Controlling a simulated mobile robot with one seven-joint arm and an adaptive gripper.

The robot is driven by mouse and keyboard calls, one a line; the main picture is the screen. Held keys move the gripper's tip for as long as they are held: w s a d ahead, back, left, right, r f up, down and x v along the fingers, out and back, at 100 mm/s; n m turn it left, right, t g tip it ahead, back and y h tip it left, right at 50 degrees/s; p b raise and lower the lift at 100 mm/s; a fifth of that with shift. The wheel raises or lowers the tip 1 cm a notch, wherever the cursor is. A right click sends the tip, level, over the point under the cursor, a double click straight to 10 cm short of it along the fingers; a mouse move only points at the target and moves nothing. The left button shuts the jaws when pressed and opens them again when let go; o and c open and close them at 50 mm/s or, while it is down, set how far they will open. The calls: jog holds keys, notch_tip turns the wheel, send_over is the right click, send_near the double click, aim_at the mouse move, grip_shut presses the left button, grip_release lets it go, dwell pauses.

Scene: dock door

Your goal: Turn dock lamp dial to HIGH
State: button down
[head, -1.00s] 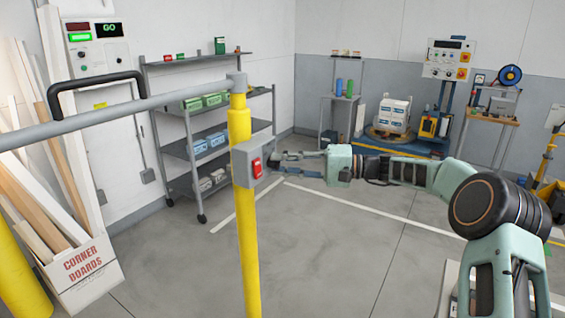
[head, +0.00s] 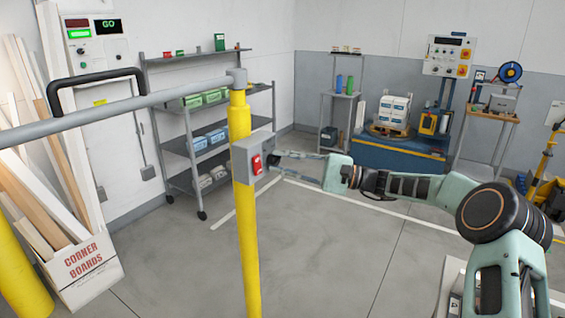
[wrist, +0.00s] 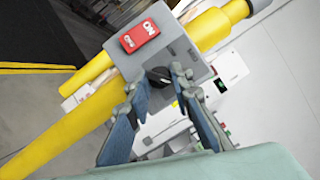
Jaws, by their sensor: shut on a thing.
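A grey switch box (head: 243,150) is mounted near the top of a yellow post (head: 241,210) in the head view. A red rocker switch (head: 257,164) is on its front. In the wrist view the box (wrist: 190,52) shows the red switch (wrist: 139,36) with white ON lettering. A dark round dial (wrist: 158,75) sits on the neighbouring face. My gripper (wrist: 160,78) is shut on the dial, one finger at each side. In the head view my gripper (head: 276,164) reaches the box from the right. The dial's markings and setting cannot be read.
A grey rail (head: 130,111) runs left from the post top. Corner boards (head: 82,265) stand at the left. A shelf rack (head: 203,150) is behind the post. A control panel (head: 97,43) with a GO display hangs at the upper left. Open floor lies right of the post.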

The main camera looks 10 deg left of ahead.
jog(key=c, duration=1.7)
grip_release()
jog(key=shift+d, duration=0.1)
jog(key=d, duration=0.4)
jog(key=d+f, duration=0.1)
jog(key=d, duration=0.6)
jog(key=shift+w+d+f, duration=0.2)
jog(key=shift+d+f, duration=0.1)
jog(key=shift+d, duration=0.05)
